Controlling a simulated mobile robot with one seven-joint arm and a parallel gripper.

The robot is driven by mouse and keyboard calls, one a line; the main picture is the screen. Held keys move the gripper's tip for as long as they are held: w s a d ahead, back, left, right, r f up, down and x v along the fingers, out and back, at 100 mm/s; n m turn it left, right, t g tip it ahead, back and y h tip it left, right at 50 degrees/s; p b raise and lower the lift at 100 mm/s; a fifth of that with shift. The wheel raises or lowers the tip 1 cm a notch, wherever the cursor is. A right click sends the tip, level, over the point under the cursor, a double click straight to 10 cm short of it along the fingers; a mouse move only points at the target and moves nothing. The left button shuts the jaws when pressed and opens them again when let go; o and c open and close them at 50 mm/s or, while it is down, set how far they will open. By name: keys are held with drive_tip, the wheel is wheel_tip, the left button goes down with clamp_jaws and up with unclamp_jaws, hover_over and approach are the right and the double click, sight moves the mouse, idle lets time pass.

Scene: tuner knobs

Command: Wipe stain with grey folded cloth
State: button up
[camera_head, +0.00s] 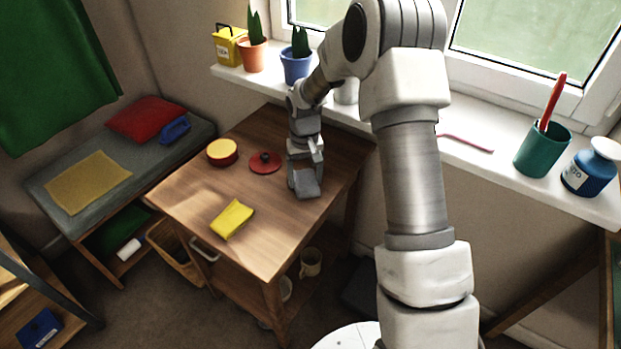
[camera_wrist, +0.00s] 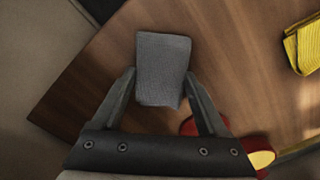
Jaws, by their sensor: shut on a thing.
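The grey folded cloth (camera_head: 306,187) is at the right side of the wooden table (camera_head: 185,185), below my gripper (camera_head: 304,168). In the wrist view the cloth (camera_wrist: 162,68) sits between the two fingers of my gripper (camera_wrist: 160,85), which is shut on it. I cannot tell whether the cloth touches the tabletop. No stain can be made out on the visible tabletop; any mark under the cloth or gripper is hidden.
A yellow folded cloth (camera_head: 232,219) lies near the table's front edge. The windowsill (camera_head: 470,150) with pots runs behind.

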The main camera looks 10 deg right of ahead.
sight(286, 176)
drive_tip(key=shift+w+a+f, duration=0.15)
drive_tip(key=shift+w+a, duration=2.1)
drive_tip(key=shift+s+d, duration=0.1)
